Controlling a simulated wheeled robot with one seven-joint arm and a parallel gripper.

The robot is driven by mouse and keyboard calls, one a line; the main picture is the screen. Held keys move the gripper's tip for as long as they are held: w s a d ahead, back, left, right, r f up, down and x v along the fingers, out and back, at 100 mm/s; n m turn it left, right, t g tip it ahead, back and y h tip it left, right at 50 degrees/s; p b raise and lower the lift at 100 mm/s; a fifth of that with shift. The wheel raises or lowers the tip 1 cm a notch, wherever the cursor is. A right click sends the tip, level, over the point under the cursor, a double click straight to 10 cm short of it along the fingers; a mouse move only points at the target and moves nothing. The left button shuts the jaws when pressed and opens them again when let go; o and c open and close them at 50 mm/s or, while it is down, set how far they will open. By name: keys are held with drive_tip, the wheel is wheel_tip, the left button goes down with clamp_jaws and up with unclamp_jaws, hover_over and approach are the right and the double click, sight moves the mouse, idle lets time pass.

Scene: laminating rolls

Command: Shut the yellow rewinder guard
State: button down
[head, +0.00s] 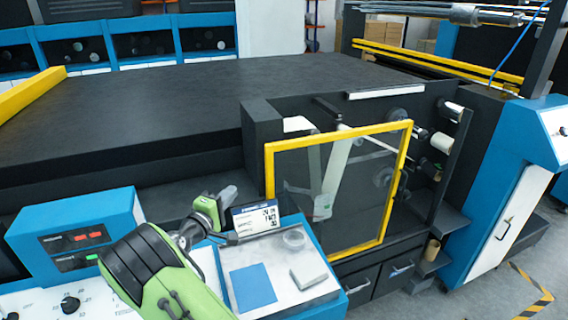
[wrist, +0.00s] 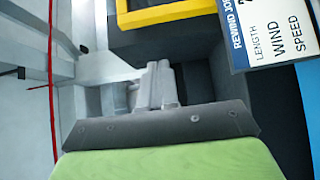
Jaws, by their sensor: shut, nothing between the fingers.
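The yellow rewinder guard (head: 350,133) is a yellow frame with a clear pane, in the middle of the head view. It stands in front of the rewinder's rollers and looks set at an angle to the housing, so it seems ajar. I cannot tell which edge is hinged. My gripper (head: 229,194) is to the left of the guard, apart from it, above the dark recess behind the worktop. In the wrist view my gripper (wrist: 157,74) has its fingers together and empty. A yellow strip shows beyond them; I cannot tell whether it is the guard.
A small display sign (head: 256,218) stands just right of my gripper, close to it. The worktop (head: 240,258) holds a blue pad (head: 253,286), a clear round dish (head: 293,239) and a grey block (head: 309,277). A blue control box (head: 80,236) is at left.

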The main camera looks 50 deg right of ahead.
sight(352, 150)
drive_tip(key=x, duration=0.4)
drive_tip(key=s+p+x, duration=0.1)
drive_tip(key=x, duration=0.3)
drive_tip(key=s+p+x, duration=0.1)
drive_tip(key=x, duration=0.3)
drive_tip(key=shift+s+d+f, duration=0.1)
drive_tip(key=shift+d+f, duration=0.1)
drive_tip(key=shift+d, duration=0.3)
drive_tip(key=s+d, duration=0.5)
drive_tip(key=d, duration=0.4)
drive_tip(key=s+d, duration=0.5)
drive_tip(key=d, duration=0.4)
drive_tip(key=s+d, duration=0.5)
drive_tip(key=d, duration=0.4)
drive_tip(key=shift+d+r, duration=0.1)
drive_tip(key=shift+d, duration=0.1)
drive_tip(key=shift+s, duration=0.1)
drive_tip(key=shift+b, duration=0.3)
